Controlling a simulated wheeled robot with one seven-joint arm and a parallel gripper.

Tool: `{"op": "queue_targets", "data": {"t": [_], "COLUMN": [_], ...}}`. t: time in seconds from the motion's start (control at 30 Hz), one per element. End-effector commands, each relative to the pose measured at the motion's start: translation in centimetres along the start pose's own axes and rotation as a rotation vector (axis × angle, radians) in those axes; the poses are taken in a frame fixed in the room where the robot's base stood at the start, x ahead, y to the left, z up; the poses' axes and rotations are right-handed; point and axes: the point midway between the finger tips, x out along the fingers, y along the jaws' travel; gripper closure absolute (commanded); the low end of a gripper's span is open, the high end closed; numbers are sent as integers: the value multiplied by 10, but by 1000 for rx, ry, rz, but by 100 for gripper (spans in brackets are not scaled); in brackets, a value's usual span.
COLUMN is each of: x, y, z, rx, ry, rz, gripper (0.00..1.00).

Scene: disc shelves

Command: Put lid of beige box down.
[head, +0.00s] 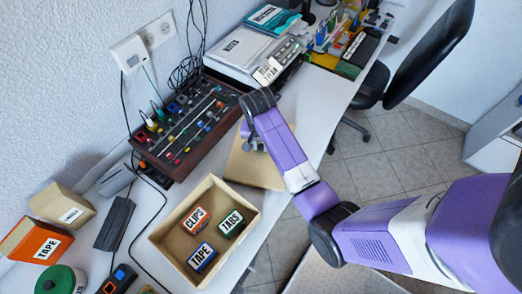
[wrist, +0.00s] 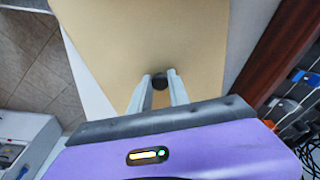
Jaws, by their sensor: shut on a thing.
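The beige box (head: 157,238) stands open on the white desk, with small boxes labelled CLIPS (head: 195,219), TABS (head: 231,222) and TAPE (head: 202,257) inside. Its lid (head: 262,170) is a flat beige panel just behind the box, partly hidden by my arm in the head view. In the wrist view the lid (wrist: 150,40) fills the middle. My gripper (wrist: 160,80) is shut on the dark round knob (wrist: 159,81) of the lid. I cannot tell whether the lid touches the desk.
A mixer-like panel with knobs (head: 185,125) stands left of the lid. Papers and a binder (head: 240,50) lie behind. An orange TAPE box (head: 36,243) and a beige box (head: 62,207) are at the left. The white desk (head: 318,100) has bare room toward the back right.

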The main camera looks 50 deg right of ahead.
Motion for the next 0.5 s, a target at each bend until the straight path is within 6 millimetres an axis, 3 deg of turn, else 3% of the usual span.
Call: {"op": "queue_targets", "data": {"t": [0.3, 0.5], "x": [35, 38], "y": [0, 0], "z": [6, 6], "rx": [1, 1], "ry": [-1, 0], "rz": [1, -1], "gripper": [100, 100]}}
